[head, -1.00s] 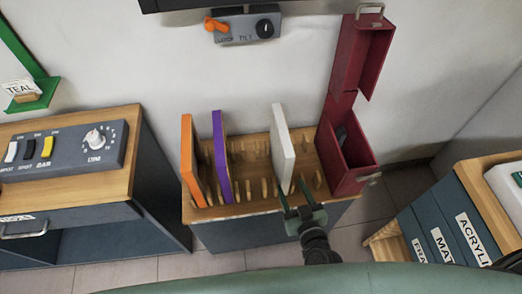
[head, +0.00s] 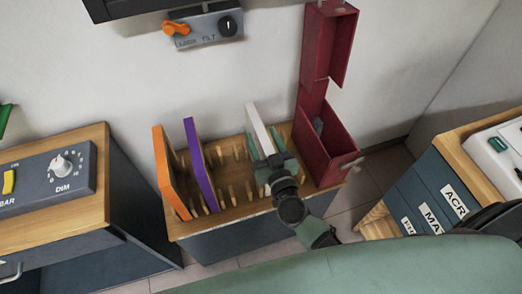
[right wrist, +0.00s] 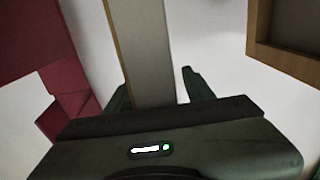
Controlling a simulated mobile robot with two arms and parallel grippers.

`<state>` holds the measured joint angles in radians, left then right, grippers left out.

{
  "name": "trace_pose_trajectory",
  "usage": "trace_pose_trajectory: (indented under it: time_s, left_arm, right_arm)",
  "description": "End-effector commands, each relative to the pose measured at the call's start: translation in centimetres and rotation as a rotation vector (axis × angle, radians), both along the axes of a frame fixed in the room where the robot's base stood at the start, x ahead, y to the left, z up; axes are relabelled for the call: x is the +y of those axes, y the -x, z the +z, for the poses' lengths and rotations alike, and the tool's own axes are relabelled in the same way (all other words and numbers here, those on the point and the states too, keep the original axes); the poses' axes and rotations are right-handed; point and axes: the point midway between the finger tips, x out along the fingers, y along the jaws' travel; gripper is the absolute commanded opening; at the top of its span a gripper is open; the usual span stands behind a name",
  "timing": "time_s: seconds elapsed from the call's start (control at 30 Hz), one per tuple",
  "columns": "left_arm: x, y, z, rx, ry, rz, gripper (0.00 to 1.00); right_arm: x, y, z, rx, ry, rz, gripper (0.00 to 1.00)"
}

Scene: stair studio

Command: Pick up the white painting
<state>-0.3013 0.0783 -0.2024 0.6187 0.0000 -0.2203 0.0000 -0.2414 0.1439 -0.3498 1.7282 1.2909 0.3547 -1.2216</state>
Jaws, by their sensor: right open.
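The white painting (head: 259,130) stands upright on edge in a slot of the wooden peg rack (head: 232,200), at the rack's right part. My right gripper (head: 267,150) is open at the painting's near edge, with one finger on each side of it. In the right wrist view the white painting (right wrist: 148,50) runs between the two open fingers (right wrist: 157,92); its brown side shows at the left. I cannot tell whether either finger touches it. My left gripper is not in view.
An orange panel (head: 170,172) and a purple panel (head: 200,165) stand in the rack further left. An open red box (head: 323,150) stands close to the right, also seen in the wrist view (right wrist: 30,35). Cabinets flank the rack: a dimmer cabinet (head: 75,215) left, labelled drawers (head: 428,200) right.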

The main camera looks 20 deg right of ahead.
Motion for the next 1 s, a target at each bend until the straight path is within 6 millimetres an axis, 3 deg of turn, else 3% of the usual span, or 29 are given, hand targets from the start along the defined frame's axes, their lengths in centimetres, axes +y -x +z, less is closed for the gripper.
trace_pose_trajectory:
  time_s: [0.23, 0.4, 0.43, 1.0]
  left_arm:
    - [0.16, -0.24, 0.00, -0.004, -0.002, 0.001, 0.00]
    - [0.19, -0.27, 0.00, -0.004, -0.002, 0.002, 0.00]
    - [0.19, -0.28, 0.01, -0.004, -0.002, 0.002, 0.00]
    - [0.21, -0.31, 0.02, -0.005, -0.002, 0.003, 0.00]
  right_arm:
    - [0.02, -0.12, -0.04, 0.001, 0.000, 0.001, 0.50]
    - [0.02, -0.10, -0.04, 0.001, 0.000, 0.001, 0.03]
    - [0.02, -0.10, -0.05, 0.001, 0.000, 0.001, 0.00]
    - [0.02, -0.09, -0.06, 0.001, 0.000, 0.001, 0.00]
